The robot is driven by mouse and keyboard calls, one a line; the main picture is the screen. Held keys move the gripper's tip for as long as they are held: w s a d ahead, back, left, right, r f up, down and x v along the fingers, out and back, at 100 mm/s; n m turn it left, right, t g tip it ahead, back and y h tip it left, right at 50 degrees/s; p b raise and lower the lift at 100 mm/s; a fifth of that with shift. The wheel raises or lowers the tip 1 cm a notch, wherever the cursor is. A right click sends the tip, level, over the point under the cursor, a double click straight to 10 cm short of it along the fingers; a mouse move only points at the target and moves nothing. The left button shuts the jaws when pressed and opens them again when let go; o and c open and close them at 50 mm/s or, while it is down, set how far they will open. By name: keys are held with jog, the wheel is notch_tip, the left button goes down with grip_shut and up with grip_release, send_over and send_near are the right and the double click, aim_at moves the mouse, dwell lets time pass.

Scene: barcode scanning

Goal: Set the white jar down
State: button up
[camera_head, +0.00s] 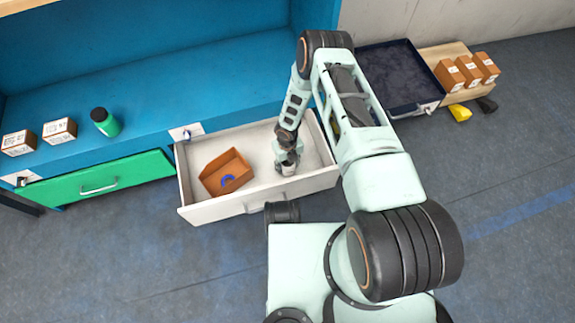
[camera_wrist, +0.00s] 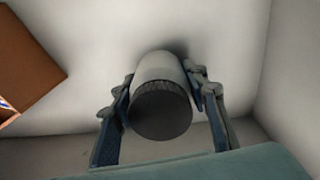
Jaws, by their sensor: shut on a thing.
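The white jar (camera_wrist: 160,68) with a dark ribbed lid (camera_wrist: 160,112) is between the two fingers of my gripper (camera_wrist: 163,115) in the wrist view. My gripper is shut on the jar's sides. In the head view my gripper (camera_head: 287,165) is inside the open white drawer (camera_head: 252,143), in its right part, and the arm hides much of the jar (camera_head: 288,170). The jar's base is close to the drawer floor; I cannot tell whether it touches.
An open brown box (camera_head: 227,172) with a blue ring-like thing stands in the drawer's left part. A green bottle (camera_head: 105,122) and white-brown boxes (camera_head: 59,131) stand on the blue shelf. A green drawer (camera_head: 98,180) is at left. A dark tray (camera_head: 400,75) and several brown boxes (camera_head: 468,71) are at right.

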jog(key=shift+f, duration=0.2)
jog(key=o, duration=1.4)
jog(key=shift+r, duration=0.15)
notch_tip(320, 180, up, 12)
jog(key=p, duration=0.4)
jog(key=shift+r, duration=0.1)
